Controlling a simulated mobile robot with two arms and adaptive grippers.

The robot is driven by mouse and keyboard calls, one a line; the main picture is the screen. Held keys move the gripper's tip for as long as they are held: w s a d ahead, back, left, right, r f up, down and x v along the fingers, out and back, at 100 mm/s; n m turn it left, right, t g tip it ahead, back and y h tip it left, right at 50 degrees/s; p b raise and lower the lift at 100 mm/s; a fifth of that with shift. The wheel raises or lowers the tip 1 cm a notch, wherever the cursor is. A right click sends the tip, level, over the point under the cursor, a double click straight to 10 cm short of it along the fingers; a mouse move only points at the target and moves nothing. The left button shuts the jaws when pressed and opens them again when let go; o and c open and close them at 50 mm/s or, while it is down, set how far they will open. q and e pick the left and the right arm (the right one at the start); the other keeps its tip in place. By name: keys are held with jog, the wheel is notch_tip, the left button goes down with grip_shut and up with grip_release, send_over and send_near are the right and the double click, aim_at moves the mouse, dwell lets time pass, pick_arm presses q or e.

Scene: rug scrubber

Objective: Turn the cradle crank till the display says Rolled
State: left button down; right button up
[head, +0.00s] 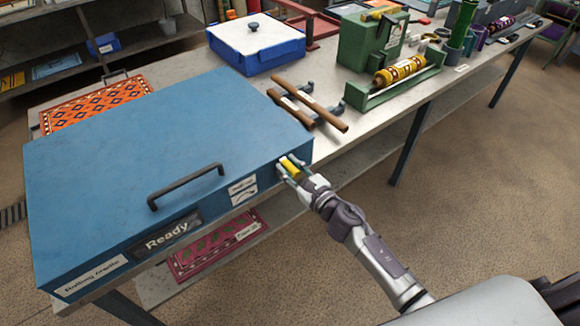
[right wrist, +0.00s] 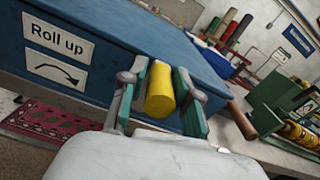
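The blue rolling cradle (head: 130,150) stands on the near left of the bench. Its front display (head: 168,240) reads "Ready". The crank's yellow handle (head: 291,165) sticks out at the cradle's right front end. My right gripper (head: 293,168) has a finger on each side of this handle. In the right wrist view the yellow handle (right wrist: 160,90) fills the space between the teal finger pads, and the gripper looks shut on it. The rest of the crank is hidden. A "Roll up" label with a curved arrow (right wrist: 58,50) is beside it. My left gripper is out of view.
Brown wooden rods (head: 310,108) lie behind the cradle's right end. A blue box with a white lid (head: 256,42) and a green machine (head: 372,45) stand farther back. An orange rug (head: 95,103) lies behind the cradle. A red rug (head: 215,245) lies on the lower shelf.

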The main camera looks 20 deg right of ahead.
grip_shut()
jog(key=shift+d, duration=0.15)
